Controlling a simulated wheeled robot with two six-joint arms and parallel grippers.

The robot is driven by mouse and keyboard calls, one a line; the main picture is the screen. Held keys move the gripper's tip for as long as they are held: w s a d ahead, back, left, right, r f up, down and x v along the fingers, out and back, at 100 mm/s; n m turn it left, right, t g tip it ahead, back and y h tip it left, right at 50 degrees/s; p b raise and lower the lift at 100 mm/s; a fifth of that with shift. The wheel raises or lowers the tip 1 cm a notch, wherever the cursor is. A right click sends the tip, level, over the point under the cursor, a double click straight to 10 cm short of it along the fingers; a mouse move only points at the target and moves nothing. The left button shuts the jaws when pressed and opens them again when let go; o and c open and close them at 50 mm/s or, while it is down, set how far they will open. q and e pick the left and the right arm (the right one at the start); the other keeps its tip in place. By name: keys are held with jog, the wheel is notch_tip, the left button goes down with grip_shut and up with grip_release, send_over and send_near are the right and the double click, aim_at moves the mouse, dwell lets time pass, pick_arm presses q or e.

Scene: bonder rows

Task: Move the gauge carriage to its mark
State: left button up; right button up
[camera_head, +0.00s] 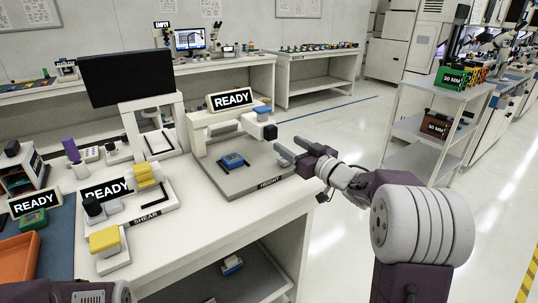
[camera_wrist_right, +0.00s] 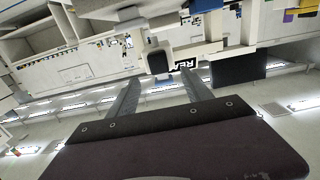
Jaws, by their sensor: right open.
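The height gauge stands on a grey plate (camera_head: 232,184) labelled HEIGHT, with a white crossbar on posts behind it. The gauge carriage (camera_head: 257,124), a white block with a blue top and a dark rounded front, sits toward the right of the crossbar. It also shows in the right wrist view (camera_wrist_right: 157,62), just beyond the fingertips. My right gripper (camera_head: 291,149) is open and empty, to the right of and below the carriage, apart from it. Its fingers (camera_wrist_right: 160,84) straddle the carriage's direction in the wrist view. I cannot make out a mark. My left gripper is not in view.
A blue part (camera_head: 233,160) lies on the gauge plate. A READY sign (camera_head: 230,99) stands above the crossbar. The shear station (camera_head: 150,199) with yellow blocks and a dark monitor (camera_head: 127,77) are to the left. A shelf cart (camera_head: 437,125) stands right; the floor between is clear.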

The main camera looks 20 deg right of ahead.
aim_at(273, 133)
jog(key=p+x, duration=0.1)
jog(key=x, duration=0.7)
jog(key=shift+w, duration=0.5)
grip_shut()
dwell(0.9)
